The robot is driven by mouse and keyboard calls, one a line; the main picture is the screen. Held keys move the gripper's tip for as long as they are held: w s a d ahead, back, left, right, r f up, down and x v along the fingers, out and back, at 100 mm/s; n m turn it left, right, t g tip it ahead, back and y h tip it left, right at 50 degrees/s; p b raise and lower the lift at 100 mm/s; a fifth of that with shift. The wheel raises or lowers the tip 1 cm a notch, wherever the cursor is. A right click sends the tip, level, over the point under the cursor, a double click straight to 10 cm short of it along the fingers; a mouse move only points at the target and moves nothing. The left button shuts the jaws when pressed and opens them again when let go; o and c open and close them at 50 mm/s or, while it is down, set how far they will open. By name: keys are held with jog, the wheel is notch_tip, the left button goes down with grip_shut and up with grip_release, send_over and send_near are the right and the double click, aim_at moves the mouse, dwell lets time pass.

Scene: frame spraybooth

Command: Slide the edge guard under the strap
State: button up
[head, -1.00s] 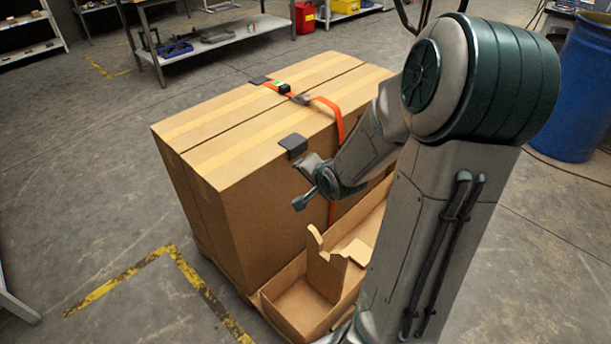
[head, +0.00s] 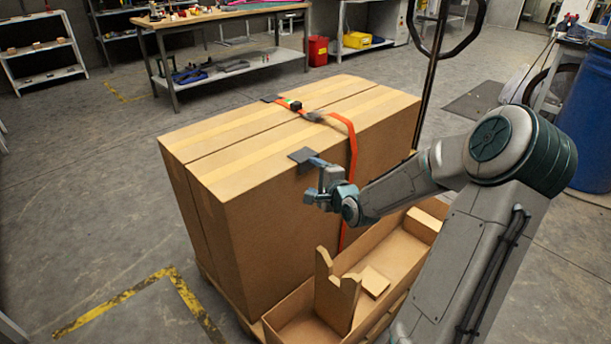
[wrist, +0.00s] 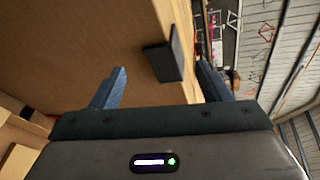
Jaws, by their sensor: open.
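The edge guard (head: 303,156) is a dark grey angle piece on the near top edge of a large carton (head: 265,225), left of the orange strap (head: 352,148) and apart from it. In the wrist view the guard (wrist: 160,62) shows ahead, between the lines of the blue fingers. My gripper (head: 316,163) is open at the carton's near edge, beside the guard. The wrist view shows its fingers (wrist: 162,80) spread with nothing clamped; whether they touch the guard cannot be told. The strap runs over the top and down the near face, partly behind my arm.
A second dark pad (head: 271,98) lies at the far top edge by the strap, near its buckle (head: 313,116). An open cardboard tray (head: 290,325) with upright pieces stands low against the near face. A workbench (head: 225,22) stands behind; floor on the left is clear.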

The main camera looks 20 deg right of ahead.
aim_at(324, 154)
jog(key=b+x, duration=0.1)
jog(key=x, duration=0.5)
jog(key=shift+w, duration=0.3)
jog(key=c, duration=1.1)
jog(key=shift+o, duration=1.1)
jog(key=shift+w+d, duration=0.1)
jog(key=shift+d, duration=0.1)
jog(key=shift+w+d+f+p, duration=0.1)
jog(key=shift+w+d+p, duration=0.6)
jog(key=shift+d, duration=0.75)
jog(key=shift+w+d+r+p, duration=0.1)
jog(key=shift+w+d+p, duration=0.35)
jog(key=shift+d+p, duration=0.8)
jog(key=shift+w+d+f+p, duration=0.1)
jog(key=shift+w+d+p, duration=0.45)
jog(key=shift+d, duration=1.15)
